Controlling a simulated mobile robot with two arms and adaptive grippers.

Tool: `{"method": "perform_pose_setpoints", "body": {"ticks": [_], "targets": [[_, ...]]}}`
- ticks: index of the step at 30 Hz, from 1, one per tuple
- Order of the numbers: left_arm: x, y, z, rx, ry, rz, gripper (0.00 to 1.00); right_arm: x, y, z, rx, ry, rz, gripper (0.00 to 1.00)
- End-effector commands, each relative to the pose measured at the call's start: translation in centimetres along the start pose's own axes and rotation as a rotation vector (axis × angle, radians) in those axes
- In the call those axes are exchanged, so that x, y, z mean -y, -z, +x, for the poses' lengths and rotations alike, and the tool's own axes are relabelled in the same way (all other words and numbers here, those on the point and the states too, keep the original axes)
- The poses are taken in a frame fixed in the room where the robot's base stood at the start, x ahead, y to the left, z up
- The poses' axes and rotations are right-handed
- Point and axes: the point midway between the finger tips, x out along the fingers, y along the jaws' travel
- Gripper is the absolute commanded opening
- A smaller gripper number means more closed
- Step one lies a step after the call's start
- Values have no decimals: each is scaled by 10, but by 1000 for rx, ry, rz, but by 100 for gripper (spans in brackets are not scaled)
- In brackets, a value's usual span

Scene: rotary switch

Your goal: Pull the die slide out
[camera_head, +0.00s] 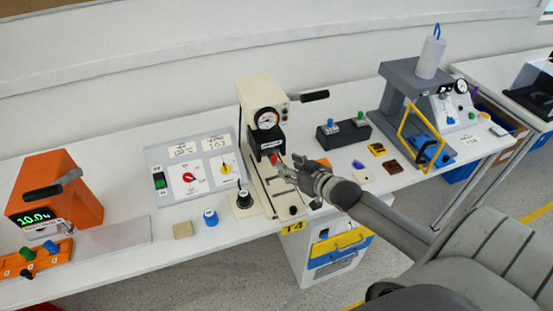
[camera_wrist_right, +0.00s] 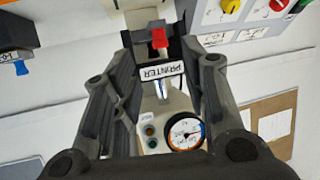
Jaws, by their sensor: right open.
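The printer (camera_head: 262,100) is a cream press with a round gauge, standing at the middle of the bench. Low on its front is a black block with a red knob (camera_head: 273,158), which I take to be the die slide's handle. In the right wrist view the red knob (camera_wrist_right: 158,38) shows between my fingers, near a "PRINTER" label (camera_wrist_right: 162,72). My right gripper (camera_head: 284,174) is open and empty, just in front of the knob and over the printer's base. I cannot tell if a finger touches the knob. My left gripper is not in view.
A control panel (camera_head: 192,168) with red and yellow dials stands left of the printer. A black knob (camera_head: 244,198) and a blue knob (camera_head: 210,217) sit near the front. A black button box (camera_head: 343,131) is to the right. An orange device (camera_head: 57,192) stands far left.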

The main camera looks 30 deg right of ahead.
Motion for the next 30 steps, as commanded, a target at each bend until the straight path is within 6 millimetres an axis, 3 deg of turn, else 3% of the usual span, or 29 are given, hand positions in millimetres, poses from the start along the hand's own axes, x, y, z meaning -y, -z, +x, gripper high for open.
{"method": "perform_pose_setpoints", "body": {"ticks": [9, 15, 28, 30], "targets": [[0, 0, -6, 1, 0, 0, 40, 0, 2, 52, -1, -1, 1, 40], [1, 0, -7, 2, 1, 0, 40, 0, 0, 73, 0, 0, 2, 40], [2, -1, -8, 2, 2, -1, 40, 0, 0, 81, 1, 0, 0, 40], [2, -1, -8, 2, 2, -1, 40, 0, 0, 81, 1, 0, 0, 34]]}}
